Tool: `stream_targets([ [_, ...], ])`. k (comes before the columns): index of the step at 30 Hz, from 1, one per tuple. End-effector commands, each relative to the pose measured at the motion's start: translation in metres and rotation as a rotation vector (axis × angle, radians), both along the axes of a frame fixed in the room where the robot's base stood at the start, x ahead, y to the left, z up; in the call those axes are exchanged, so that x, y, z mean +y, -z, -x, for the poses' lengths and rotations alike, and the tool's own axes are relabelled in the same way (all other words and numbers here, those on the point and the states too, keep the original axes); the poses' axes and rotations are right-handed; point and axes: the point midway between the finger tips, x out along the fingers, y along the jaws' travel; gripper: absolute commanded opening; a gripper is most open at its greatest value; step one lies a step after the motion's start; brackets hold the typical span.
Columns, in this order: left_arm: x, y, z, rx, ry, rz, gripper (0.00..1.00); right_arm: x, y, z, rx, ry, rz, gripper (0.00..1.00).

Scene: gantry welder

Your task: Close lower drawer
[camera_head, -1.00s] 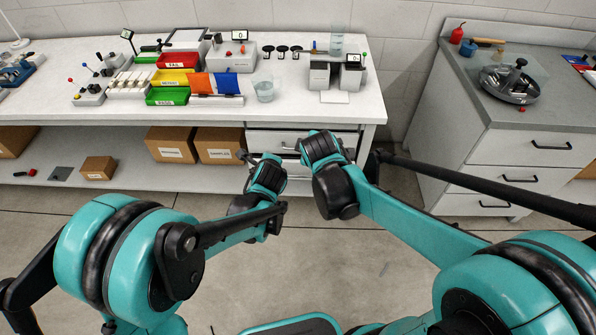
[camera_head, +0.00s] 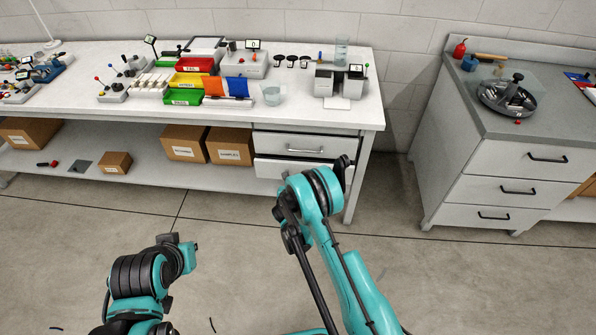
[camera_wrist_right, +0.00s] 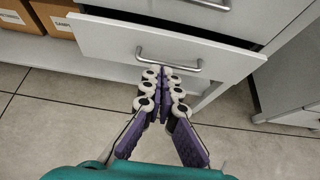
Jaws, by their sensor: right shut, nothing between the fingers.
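The lower drawer (camera_head: 268,168) is pulled out from under the white workbench. In the right wrist view its light front (camera_wrist_right: 100,38) and silver bar handle (camera_wrist_right: 170,60) show, with a gap above the front. My right gripper (camera_wrist_right: 163,76) is shut and empty, its purple fingers together, with the tips at the drawer front just below the handle; I cannot tell if they touch. In the head view my right arm hides part of the drawer and its own fingers. My left gripper (camera_head: 167,239) is low at the left, away from the drawer; its fingers cannot be made out.
The upper drawer (camera_head: 303,145) above looks shut. Cardboard boxes (camera_head: 230,147) stand on the shelf to its left. The workbench (camera_head: 330,116) holds trays and instruments. A grey-topped cabinet (camera_head: 475,180) stands at the right. The floor (camera_head: 215,212) in front is clear.

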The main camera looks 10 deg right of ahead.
Motion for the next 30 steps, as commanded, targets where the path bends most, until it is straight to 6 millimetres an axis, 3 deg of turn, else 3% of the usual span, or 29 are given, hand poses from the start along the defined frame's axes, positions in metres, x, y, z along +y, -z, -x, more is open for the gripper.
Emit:
stream_targets([
  [7, 0.001, 0.009, 0.002, 0.001, -0.016, 0.012, 0.0, -0.006, 0.017, -0.018, 0.002, -0.005, 0.015, 0.0],
  [18, 0.001, 0.037, 0.002, 0.001, -0.014, 0.01, 0.0, -0.024, 0.057, -0.083, 0.002, -0.005, 0.013, 0.0],
  [24, 0.001, 0.048, 0.002, 0.001, -0.013, 0.009, 0.0, -0.032, 0.056, -0.11, 0.002, -0.006, 0.013, 0.0],
  [30, 0.001, 0.051, 0.002, 0.001, -0.013, 0.009, 0.0, -0.035, 0.053, -0.121, 0.001, -0.007, 0.012, 0.0],
])
